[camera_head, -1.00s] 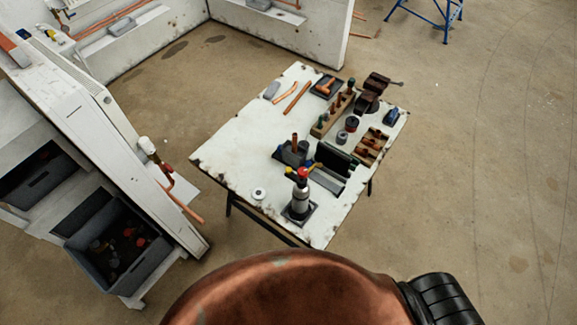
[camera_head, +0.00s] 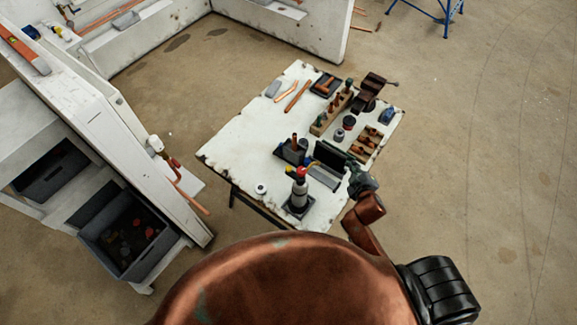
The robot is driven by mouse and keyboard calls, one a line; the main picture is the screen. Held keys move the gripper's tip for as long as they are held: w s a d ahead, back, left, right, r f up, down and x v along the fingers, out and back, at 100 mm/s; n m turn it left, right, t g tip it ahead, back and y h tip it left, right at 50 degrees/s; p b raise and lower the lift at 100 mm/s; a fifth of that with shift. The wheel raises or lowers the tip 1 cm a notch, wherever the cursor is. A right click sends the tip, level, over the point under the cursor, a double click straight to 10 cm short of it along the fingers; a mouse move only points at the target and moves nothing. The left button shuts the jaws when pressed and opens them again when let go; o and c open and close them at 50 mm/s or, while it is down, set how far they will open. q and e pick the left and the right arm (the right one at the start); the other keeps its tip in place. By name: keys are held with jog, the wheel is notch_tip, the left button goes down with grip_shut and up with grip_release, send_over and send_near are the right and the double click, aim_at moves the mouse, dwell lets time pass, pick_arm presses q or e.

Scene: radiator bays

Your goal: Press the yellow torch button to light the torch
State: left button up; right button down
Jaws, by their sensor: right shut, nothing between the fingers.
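The torch (camera_head: 299,194) is a grey cylinder standing upright on a dark square base near the front edge of the white worktable (camera_head: 240,150). It has a red part (camera_head: 302,172) at its top, with a small yellow spot (camera_head: 289,170) beside it that looks like the button. No flame shows. My right gripper (camera_head: 352,167) is dark and small in view, at the table's right edge, to the right of the torch and apart from it. It is shut and empty. Its fingertips are hard to make out against the dark tool holder. My left gripper is out of view.
A white roll (camera_head: 261,189) lies left of the torch. The front left tabletop is clear.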

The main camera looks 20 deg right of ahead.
jog(key=w+a+r+n+t+y, duration=0.3)
jog(key=a+r+n, duration=0.25)
jog(key=r, duration=0.45)
jog(key=w+a+r+n+t+y+p, duration=0.1)
jog(key=w+a+r+n+t+y, duration=0.15)
jog(key=a+r+n, duration=0.5)
jog(key=w+a+r+n+t+y, duration=0.2)
jog(key=w+r+n+y, duration=0.15)
jog(key=r, duration=0.85)
jog(key=s+a+r+n+g+y, duration=0.25)
jog(key=a+n+y, duration=0.25)
jog(key=a+n, duration=0.25)
jog(key=s+a+r+n+g+y, duration=0.2)
jog(key=s+a+n+g+y, duration=0.15)
jog(key=a+n, duration=0.45)
jog(key=s+f+n+g+h+p, duration=0.2)
jog(key=s+f+n+g+h, duration=0.15)
jog(key=f+n+g, duration=0.7)
jog(key=d+n+t+h, duration=0.1)
jog(key=w+d+f+n+t+h, duration=0.1)
jog(key=d+n, duration=0.1)
jog(key=d+f+n+t+h, duration=0.1)
jog(key=d+n, duration=0.1)
jog(key=shift+w+d+f+h, duration=0.1)
jog(key=shift+w+d+h, duration=0.05)
jog(key=shift+h, duration=0.15)
